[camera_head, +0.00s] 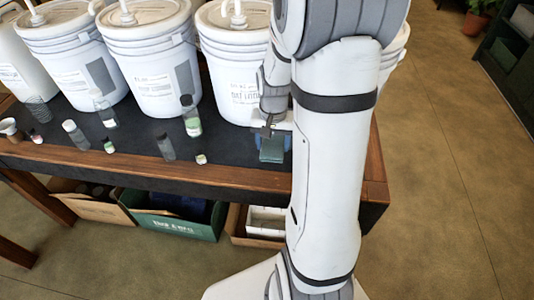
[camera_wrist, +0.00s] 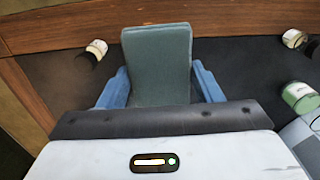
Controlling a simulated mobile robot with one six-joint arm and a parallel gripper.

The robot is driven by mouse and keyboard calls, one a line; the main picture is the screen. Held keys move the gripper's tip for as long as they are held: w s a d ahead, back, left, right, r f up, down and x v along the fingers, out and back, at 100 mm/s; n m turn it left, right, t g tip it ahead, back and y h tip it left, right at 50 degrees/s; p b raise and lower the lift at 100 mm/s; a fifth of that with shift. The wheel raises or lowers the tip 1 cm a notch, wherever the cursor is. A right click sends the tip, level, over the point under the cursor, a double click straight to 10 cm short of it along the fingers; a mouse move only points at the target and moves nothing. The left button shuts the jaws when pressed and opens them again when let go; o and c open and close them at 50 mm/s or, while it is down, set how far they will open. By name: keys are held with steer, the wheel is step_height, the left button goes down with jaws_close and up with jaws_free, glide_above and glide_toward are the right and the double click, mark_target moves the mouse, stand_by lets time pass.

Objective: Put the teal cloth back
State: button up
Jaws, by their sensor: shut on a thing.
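The teal cloth (camera_head: 272,149) is a small folded pad at the right part of the dark table top, in front of a white bucket. It fills the middle of the wrist view (camera_wrist: 157,60) and looks flat and rectangular. My gripper (camera_head: 268,130) is shut on it, with a blue finger on each side in the wrist view (camera_wrist: 158,88). I cannot tell whether the cloth touches the table or hangs just above it. My arm hides part of the table to the right.
White pump buckets (camera_head: 152,70) line the back of the table (camera_head: 130,168). Several small bottles, one with a green label (camera_head: 191,118), stand to the left of the cloth. A wooden edge (camera_wrist: 240,14) runs close beyond it. Boxes (camera_head: 172,218) sit below.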

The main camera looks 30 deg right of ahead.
glide_above(273, 170)
step_height(273, 170, down, 6)
steer(key=shift+w+r, duration=0.1)
steer(key=shift+f, duration=2)
steer(key=shift+f+b, duration=0.15)
steer(key=shift+b, duration=0.25)
steer(key=o, duration=1.1)
